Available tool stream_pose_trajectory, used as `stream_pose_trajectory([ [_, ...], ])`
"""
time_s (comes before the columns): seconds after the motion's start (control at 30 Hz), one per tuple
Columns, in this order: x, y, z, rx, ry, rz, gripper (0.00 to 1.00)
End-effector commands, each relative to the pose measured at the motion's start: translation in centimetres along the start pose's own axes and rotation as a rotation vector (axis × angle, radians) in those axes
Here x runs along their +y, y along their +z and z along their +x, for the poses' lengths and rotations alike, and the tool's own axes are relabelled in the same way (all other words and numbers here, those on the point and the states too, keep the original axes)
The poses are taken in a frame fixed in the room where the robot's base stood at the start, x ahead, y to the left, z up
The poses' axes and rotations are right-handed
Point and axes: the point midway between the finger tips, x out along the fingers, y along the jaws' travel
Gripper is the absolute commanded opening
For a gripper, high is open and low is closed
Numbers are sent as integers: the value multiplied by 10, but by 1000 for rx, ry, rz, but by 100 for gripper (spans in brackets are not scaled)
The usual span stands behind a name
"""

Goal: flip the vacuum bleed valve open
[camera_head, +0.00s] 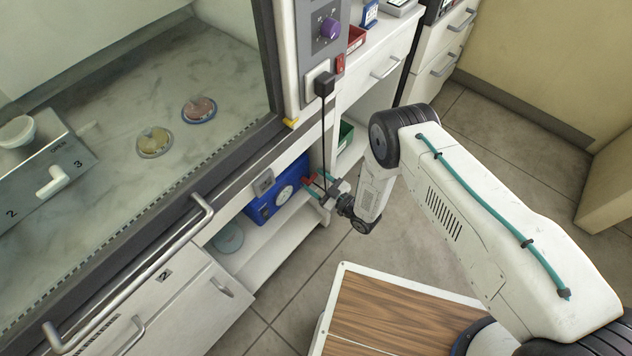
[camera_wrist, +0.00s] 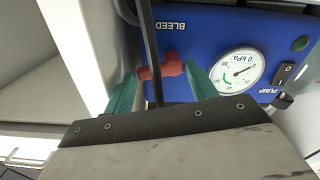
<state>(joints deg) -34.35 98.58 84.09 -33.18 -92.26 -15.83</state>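The red bleed valve handle (camera_wrist: 172,66) sits on the face of the blue pump unit (camera_wrist: 205,35), below the upside-down BLEED label in the wrist view. It also shows as a small red piece in the head view (camera_head: 308,181), on the blue unit (camera_head: 262,208) in the low shelf bay. My gripper (camera_wrist: 160,72) is open, with its teal fingers on either side of the red handle. I cannot tell whether either finger touches it. A black cable (camera_wrist: 151,50) crosses in front of the handle and partly hides it. In the head view my gripper (camera_head: 318,188) is at the bay's opening.
The pump has a gauge (camera_wrist: 238,72) and a black switch (camera_wrist: 285,73) right of the valve. The black cable hangs from a plug (camera_head: 324,84) above. A cabinet handle (camera_head: 190,225) juts out at left. Open floor (camera_head: 300,275) lies in front of the bay.

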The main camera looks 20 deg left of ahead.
Motion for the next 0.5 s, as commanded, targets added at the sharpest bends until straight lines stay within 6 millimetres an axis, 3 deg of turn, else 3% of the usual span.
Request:
stream_pose_trajectory([
  [0.03,0,0,0,0,0,0,41],
  [0.1,0,0,0,0,0,0,29],
  [0.27,1,0,0,0,2,15,29],
  [0.5,2,4,-1,0,3,207,29],
])
